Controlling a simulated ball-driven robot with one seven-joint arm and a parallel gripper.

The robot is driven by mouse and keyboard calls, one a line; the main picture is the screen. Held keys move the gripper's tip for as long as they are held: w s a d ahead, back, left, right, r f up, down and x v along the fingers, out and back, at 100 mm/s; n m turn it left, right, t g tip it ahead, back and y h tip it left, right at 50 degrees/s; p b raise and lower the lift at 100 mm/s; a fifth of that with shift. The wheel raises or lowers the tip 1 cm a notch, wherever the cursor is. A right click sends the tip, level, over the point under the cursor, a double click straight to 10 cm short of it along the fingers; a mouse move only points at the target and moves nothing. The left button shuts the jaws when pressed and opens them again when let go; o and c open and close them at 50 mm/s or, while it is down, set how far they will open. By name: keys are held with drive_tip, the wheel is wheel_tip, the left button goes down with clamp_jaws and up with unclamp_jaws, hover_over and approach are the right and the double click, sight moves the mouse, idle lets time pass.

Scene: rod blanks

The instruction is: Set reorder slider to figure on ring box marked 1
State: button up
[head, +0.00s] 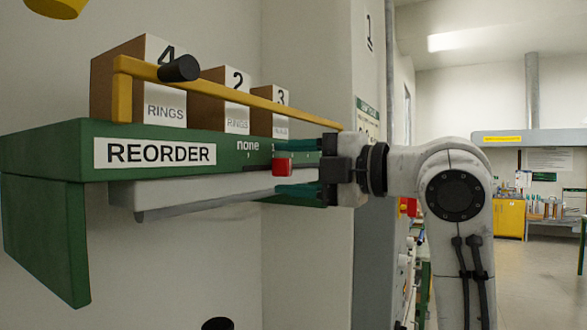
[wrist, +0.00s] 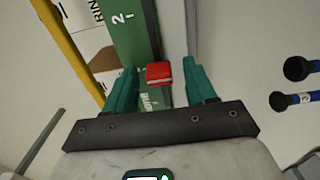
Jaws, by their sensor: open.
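The red reorder slider (head: 282,167) sits on the front edge of the green shelf (head: 60,150), just under the figure 1 and right of "none". In the wrist view the slider (wrist: 159,74) lies between my open green fingers, with gaps on both sides, and a figure 2 on the scale beyond it. My gripper (head: 284,174) reaches in from the right, its fingers above and below the slider. No ring box marked 1 shows. My gripper hides the rest of the scale.
A yellow rail (head: 235,88) with a black knob (head: 179,68) runs across the boxes' fronts. A grey wall panel (head: 366,85) bears a 1. In the wrist view, dark knobs with blue shafts (wrist: 298,100) project at right. Open floor lies at far right.

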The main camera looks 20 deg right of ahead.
drive_tip(key=shift+s, duration=0.1)
drive_tip(key=b+v, duration=0.3)
drive_tip(key=v, duration=0.7)
drive_tip(key=shift+s+d, duration=0.25)
drive_tip(key=w+d+f+m+h, duration=0.1)
drive_tip(key=w+f+m, duration=0.15)
drive_tip(key=f, duration=0.35)
drive_tip(key=w+d+f+m+h, duration=0.1)
drive_tip(key=w+f+m, duration=0.15)
drive_tip(key=f, duration=0.25)
wheel_tip(320, 180, down, 32)
drive_tip(key=s+a+m+g+h, duration=0.2)
drive_tip(key=m+g+h, duration=0.2)
drive_tip(key=m, duration=0.8)
drive_tip(key=s+f+m+g+h, duration=0.4)
drive_tip(key=s+f+m+g, duration=0.4)
drive_tip(key=s+f, duration=1.8)
drive_tip(key=s+g, duration=0.1)
drive_tip(key=s, duration=0.2)
drive_tip(key=shift+s+d+f+m+g+h, duration=0.3)
drive_tip(key=shift+s+f+h, duration=0.05)
drive_tip(key=shift+h, duration=0.05)
